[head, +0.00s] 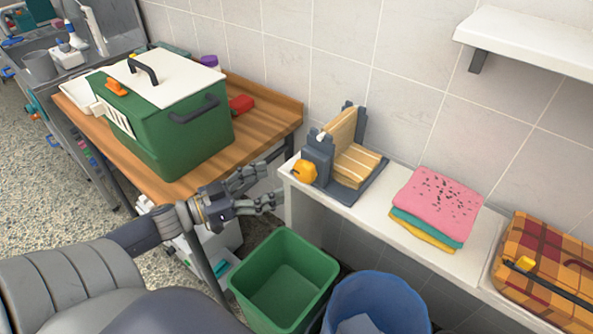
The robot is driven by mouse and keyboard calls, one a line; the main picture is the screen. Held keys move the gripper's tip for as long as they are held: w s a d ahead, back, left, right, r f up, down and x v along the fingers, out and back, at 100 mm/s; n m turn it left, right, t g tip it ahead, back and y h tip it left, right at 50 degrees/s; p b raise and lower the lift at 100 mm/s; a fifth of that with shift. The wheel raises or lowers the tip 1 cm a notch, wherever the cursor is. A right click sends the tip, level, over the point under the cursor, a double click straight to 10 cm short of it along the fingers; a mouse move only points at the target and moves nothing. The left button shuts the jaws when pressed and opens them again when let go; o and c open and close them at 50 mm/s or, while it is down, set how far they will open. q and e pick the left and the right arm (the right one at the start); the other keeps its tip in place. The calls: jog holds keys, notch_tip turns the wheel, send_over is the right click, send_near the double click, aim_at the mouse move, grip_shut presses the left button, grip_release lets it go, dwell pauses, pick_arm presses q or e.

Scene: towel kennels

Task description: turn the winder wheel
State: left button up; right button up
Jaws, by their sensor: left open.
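My right gripper is out of view.
A green carrier (180,135) with a white lid stands on the wooden table (270,100). Folded towels (434,205) and a plaid bag (550,265) lie right of the winder. A green bin (285,275) and a blue bin (376,302) stand below. A white shelf (530,38) juts out above right.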

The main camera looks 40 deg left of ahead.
aim_at(300, 171)
pick_arm(q)
jog(key=x, duration=0.7)
jog(key=shift+a, duration=0.1)
jog(key=shift+w+d+f, duration=0.1)
jog(key=shift+w+d, duration=0.15)
jog(key=shift+w, duration=0.2)
jog(key=c, duration=1)
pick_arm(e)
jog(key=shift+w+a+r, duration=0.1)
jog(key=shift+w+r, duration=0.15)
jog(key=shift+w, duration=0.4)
